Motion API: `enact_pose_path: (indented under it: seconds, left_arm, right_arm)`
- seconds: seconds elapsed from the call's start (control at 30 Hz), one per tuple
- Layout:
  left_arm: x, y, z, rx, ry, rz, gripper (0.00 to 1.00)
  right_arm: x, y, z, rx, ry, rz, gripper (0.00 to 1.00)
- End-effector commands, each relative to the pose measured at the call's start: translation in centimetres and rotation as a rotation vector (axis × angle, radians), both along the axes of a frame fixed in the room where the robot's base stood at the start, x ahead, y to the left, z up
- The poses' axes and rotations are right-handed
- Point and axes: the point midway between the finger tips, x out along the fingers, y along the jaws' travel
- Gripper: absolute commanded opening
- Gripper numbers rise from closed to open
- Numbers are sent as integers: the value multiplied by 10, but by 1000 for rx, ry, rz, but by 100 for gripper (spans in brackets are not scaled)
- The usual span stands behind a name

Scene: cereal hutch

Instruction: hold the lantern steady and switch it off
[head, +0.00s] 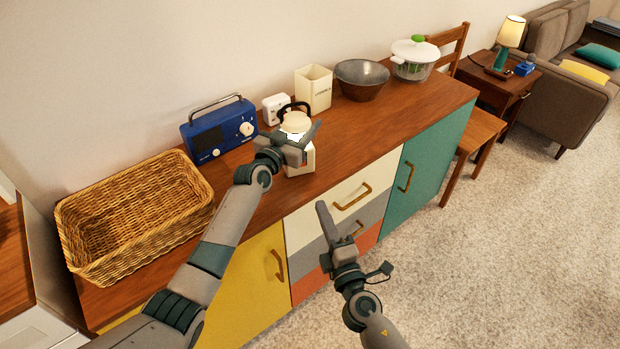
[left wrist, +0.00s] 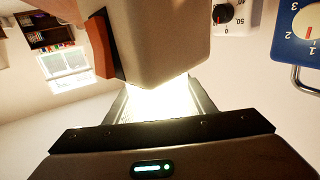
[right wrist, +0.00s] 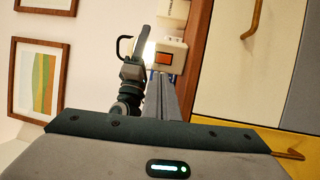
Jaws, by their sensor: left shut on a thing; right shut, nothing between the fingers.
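The cream lantern (head: 297,122) with a dark carry handle stands upright on the wooden hutch top. Its middle glows bright, and the glow (left wrist: 155,100) also shows in the left wrist view. My left gripper (head: 294,148) is shut around the lantern's middle. The lantern's base (left wrist: 160,35) fills the top of the left wrist view, with the orange-red switch (left wrist: 99,45) at its left edge. The switch also shows face-on in the right wrist view (right wrist: 163,58). My right gripper (head: 322,208) is shut and empty, in front of the drawers, apart from the lantern.
A wicker basket (head: 80,215) and a blue radio (head: 218,130) stand left of the lantern. A small white timer (head: 272,108), a cream canister (head: 314,88), a dark bowl (head: 360,80) and a salad spinner (head: 414,62) stand behind and right. The hutch front edge right of the lantern is clear.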

Motion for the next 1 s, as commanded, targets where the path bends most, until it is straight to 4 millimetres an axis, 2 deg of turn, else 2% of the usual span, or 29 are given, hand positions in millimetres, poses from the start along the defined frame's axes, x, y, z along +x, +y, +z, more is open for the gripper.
enact_pose_path:
  seconds: [0.17,0.37,0.8,1.0]
  left_arm:
    - [0,0,-1,1,1,0,14]
    - [0,0,-1,1,1,0,14]
    - [0,0,-1,1,1,0,14]
    - [0,0,-1,1,1,0,14]
  right_arm:
    - [8,2,2,2,-1,0,0]
    - [28,7,5,1,-2,0,0]
    - [100,26,14,0,-2,-1,0]
    - [124,33,16,1,0,-1,0]
